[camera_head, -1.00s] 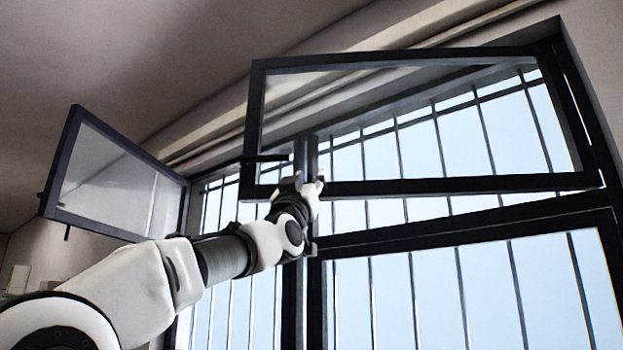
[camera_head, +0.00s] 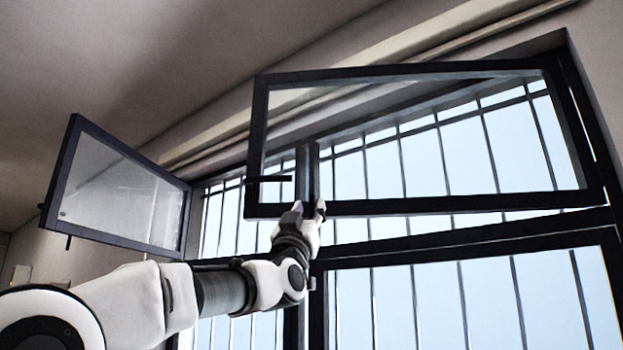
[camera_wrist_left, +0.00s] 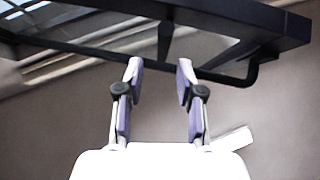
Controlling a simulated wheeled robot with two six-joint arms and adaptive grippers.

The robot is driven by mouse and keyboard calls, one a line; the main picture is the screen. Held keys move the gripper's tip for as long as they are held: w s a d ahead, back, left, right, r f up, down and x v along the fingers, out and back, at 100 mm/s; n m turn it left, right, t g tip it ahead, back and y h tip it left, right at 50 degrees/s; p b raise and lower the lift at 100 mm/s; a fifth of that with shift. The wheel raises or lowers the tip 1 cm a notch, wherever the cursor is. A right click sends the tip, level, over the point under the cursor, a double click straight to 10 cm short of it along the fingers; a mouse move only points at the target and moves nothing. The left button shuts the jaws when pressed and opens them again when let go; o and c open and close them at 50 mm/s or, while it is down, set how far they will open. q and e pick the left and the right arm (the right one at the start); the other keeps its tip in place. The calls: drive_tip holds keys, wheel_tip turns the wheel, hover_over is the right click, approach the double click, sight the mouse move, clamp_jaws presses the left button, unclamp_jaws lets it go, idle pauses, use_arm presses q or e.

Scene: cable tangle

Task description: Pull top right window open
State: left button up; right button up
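The top right window (camera_head: 400,208) is a dark-framed glass pane, swung out from its frame, with its left edge standing free toward me. Its dark bar handle (camera_head: 268,179) sticks out at the lower left. My left gripper (camera_head: 311,208) is in front of the pane's lower rail, to the right of the handle. In the left wrist view, my left gripper (camera_wrist_left: 159,72) has its fingers spread with nothing between them. The window's dark frame (camera_wrist_left: 225,22) crosses above the fingertips, and the bent handle (camera_wrist_left: 250,74) is to their right. Contact cannot be told. My right gripper is out of view.
Another dark-framed pane (camera_head: 115,190) stands open at the left. Vertical bars (camera_head: 490,150) fill the opening behind the right pane. A lower right window (camera_head: 460,255) sits below the crossbar. The ceiling (camera_head: 180,60) is above.

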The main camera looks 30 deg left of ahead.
sight(313, 205)
use_arm(q)
drive_tip(key=p+x, duration=0.1)
drive_tip(key=x, duration=0.1)
drive_tip(key=shift+w+r, duration=0.1)
drive_tip(key=shift+r, duration=0.2)
drive_tip(key=shift+w+a+f, duration=0.15)
drive_tip(key=shift+w+f, duration=0.05)
drive_tip(key=shift+w, duration=0.25)
drive_tip(key=shift+s+r, duration=0.1)
drive_tip(key=shift+s, duration=0.05)
clamp_jaws()
drive_tip(key=shift+s, duration=0.1)
drive_tip(key=shift+s+b, duration=0.15)
drive_tip(key=shift+b, duration=0.2)
